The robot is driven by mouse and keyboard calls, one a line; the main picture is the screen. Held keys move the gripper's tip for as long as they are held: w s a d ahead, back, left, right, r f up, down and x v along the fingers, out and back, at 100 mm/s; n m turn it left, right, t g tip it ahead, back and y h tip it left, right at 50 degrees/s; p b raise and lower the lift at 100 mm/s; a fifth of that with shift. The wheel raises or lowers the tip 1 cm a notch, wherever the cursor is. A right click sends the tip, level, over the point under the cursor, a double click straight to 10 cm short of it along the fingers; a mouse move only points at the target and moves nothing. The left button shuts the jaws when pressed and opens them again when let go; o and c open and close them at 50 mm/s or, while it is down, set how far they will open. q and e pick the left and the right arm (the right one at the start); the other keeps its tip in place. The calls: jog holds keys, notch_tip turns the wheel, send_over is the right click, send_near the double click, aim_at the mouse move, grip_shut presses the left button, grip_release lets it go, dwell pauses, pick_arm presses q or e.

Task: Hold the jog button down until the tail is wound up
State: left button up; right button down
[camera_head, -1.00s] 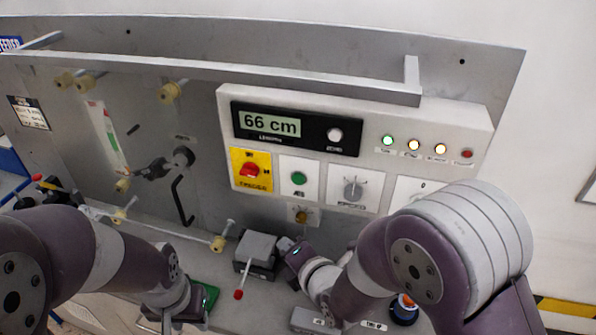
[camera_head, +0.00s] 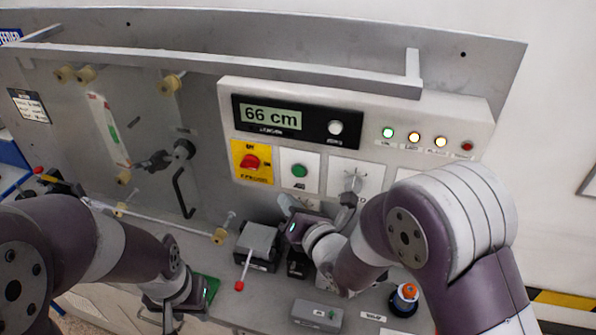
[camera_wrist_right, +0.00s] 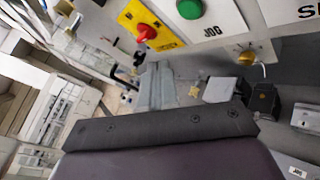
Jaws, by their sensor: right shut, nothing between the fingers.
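The green jog button (camera_head: 299,171) sits on a white plate on the control panel, right of the red knob on its yellow plate. In the right wrist view the button (camera_wrist_right: 190,8) is at the top edge, above its JOG label. My right gripper (camera_head: 286,203) is shut and empty just below the button plate, apart from the button. Its fingers (camera_wrist_right: 157,72) also show in the right wrist view. The length display (camera_head: 271,116) reads 66 cm. The tail cannot be made out. My left gripper (camera_head: 172,322) is low at the left, its fingers mostly hidden.
The red knob (camera_head: 252,162) and a grey selector (camera_head: 352,182) flank the button. A grey box (camera_head: 257,241) with a red-tipped lever stands on the ledge below. A metal rail (camera_head: 230,72) runs above the panel. An orange-topped knob (camera_head: 407,291) is at lower right.

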aim_at(299, 172)
jog(key=shift+w+d+b, duration=0.1)
jog(key=shift+w+d, duration=0.2)
jog(key=shift+w, duration=0.5)
jog(key=shift+w+d+b, duration=0.15)
jog(key=shift+w+d, duration=0.1)
jog(key=shift+w, duration=0.6)
jog(key=shift+w+d+b, duration=0.1)
jog(key=shift+w+d, duration=0.2)
jog(key=shift+w, duration=0.5)
jog(key=shift+w+d+b, duration=0.1)
jog(key=shift+w+b, duration=0.35)
